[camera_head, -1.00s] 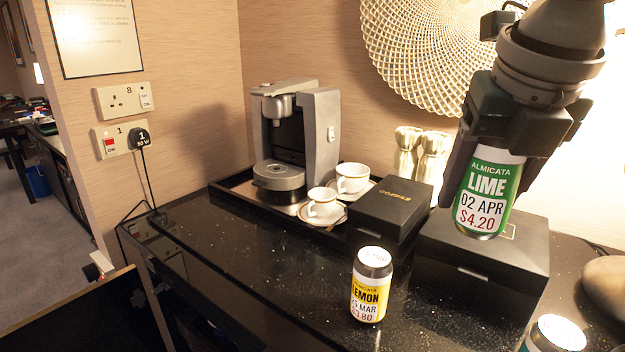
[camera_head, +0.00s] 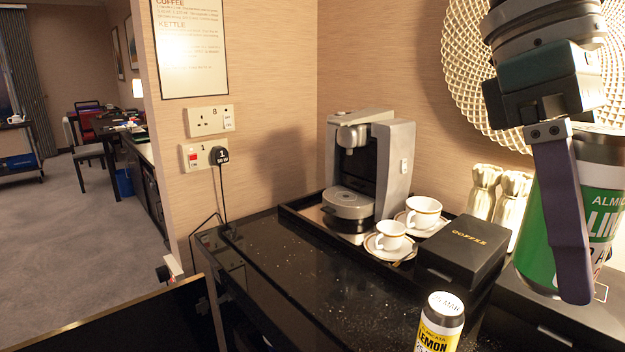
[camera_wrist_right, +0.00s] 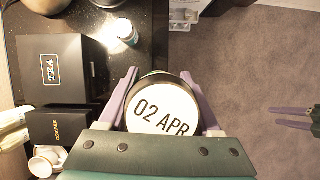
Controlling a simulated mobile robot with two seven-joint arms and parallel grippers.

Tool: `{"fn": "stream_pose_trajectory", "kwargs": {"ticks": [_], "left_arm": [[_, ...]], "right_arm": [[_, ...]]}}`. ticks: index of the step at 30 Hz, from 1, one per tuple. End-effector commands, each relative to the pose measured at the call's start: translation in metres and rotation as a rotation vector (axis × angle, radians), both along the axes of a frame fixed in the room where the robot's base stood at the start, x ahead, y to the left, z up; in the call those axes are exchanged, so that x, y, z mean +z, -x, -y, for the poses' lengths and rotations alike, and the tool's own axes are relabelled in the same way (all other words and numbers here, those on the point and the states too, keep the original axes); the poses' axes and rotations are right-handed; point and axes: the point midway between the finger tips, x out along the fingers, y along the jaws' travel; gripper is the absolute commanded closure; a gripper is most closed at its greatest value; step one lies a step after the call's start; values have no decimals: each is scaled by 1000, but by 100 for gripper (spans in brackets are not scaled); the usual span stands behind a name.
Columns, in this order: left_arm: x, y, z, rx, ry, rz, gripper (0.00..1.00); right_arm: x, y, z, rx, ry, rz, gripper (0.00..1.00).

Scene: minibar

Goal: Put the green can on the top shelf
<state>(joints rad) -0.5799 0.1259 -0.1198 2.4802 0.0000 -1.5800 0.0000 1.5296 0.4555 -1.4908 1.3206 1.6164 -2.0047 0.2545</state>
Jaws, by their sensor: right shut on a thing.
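The green lime can (camera_head: 603,220) is held upright at the right edge of the head view, above the counter. My right gripper (camera_head: 575,270) is shut on it, with one purple finger across its front. In the right wrist view the can's pale top (camera_wrist_right: 160,117), printed "02 APR", sits between both fingers. My left gripper (camera_wrist_right: 292,118) shows small at the right of the wrist view, over the carpet, its fingers apart and empty. The shelves are not clearly visible in either view.
A yellow lemon can (camera_head: 440,322) stands on the black counter (camera_head: 300,290). Behind are a coffee machine (camera_head: 368,165), white cups (camera_head: 423,212) and a coffee box (camera_head: 462,250). A dark gold-edged panel (camera_head: 120,320) is at lower left. Carpet (camera_head: 80,230) lies open to the left.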

Motion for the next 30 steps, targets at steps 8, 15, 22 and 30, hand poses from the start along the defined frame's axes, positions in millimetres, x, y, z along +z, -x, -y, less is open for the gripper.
{"fn": "stream_pose_trajectory", "kwargs": {"ticks": [8, 15, 22, 30], "left_arm": [[4, 0, 0, 0, 0, 0, 50], [68, 0, 1, 3, 5, -1, 50], [145, 0, 3, 7, 11, 0, 50], [238, 0, 3, 7, 11, 0, 50]], "right_arm": [[36, 12, -7, -581, -4, 4, 100], [99, 19, -8, -635, -1, 9, 100], [172, 28, -8, -632, 0, 16, 100], [259, 42, -8, -631, 0, 17, 100]]}}
